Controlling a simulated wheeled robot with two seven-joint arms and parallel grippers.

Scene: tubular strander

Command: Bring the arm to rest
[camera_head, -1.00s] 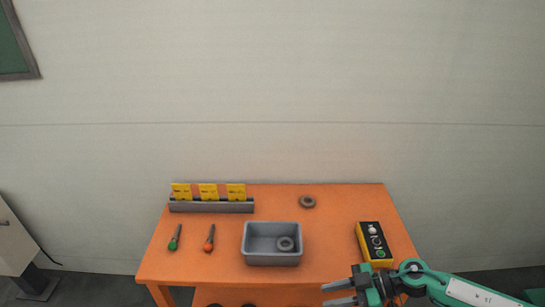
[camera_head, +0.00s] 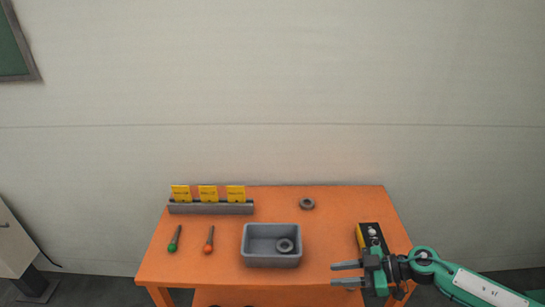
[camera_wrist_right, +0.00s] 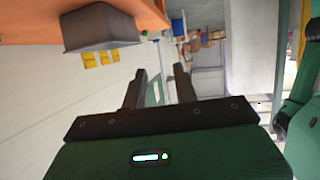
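My right gripper (camera_head: 347,274) comes in from the lower right in the head view, at the front right edge of the orange table (camera_head: 335,240). Its two fingers are apart with nothing between them. In the right wrist view the open fingers (camera_wrist_right: 158,88) also show empty. The right arm, green, reaches across the table's front right corner and partly covers the yellow and black control box (camera_head: 372,236). My left gripper is not in view.
A grey bin (camera_head: 272,261) holding a dark ring (camera_head: 285,246) stands mid-table. Another ring (camera_head: 307,203) lies behind it. A rack (camera_head: 211,208) with yellow cards stands at back left. Green-ended (camera_head: 173,240) and orange-ended (camera_head: 209,241) tools lie at left.

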